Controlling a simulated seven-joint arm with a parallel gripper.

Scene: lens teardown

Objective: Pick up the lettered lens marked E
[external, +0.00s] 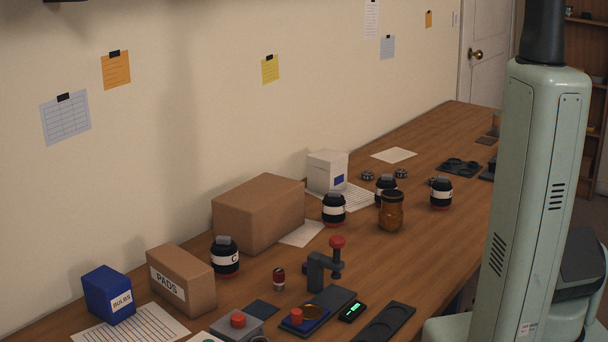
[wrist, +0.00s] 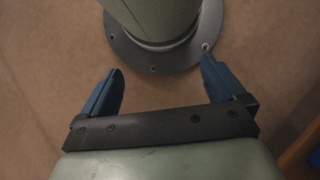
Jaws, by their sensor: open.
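Several black lenses with white bands and red lower rims stand upright on the wooden bench in the external view. The nearest lens (external: 225,261) shows a letter C. Another lens (external: 333,210) stands beside the white box, one lens (external: 384,182) is partly hidden behind an amber jar, and one lens (external: 441,194) stands to the right. Their letters are too small or turned away to read, so I cannot tell which is E. My gripper (wrist: 162,70) is open and empty in the wrist view, over the floor by my own base. No lens shows there.
The amber jar (external: 391,213) stands in front of the partly hidden lens. A large cardboard box (external: 257,215), white box (external: 327,172), PADS box (external: 180,281) and blue BULBS box (external: 108,294) line the wall side. A dark clamp stand (external: 318,272) with a red knob stands nearer the front.

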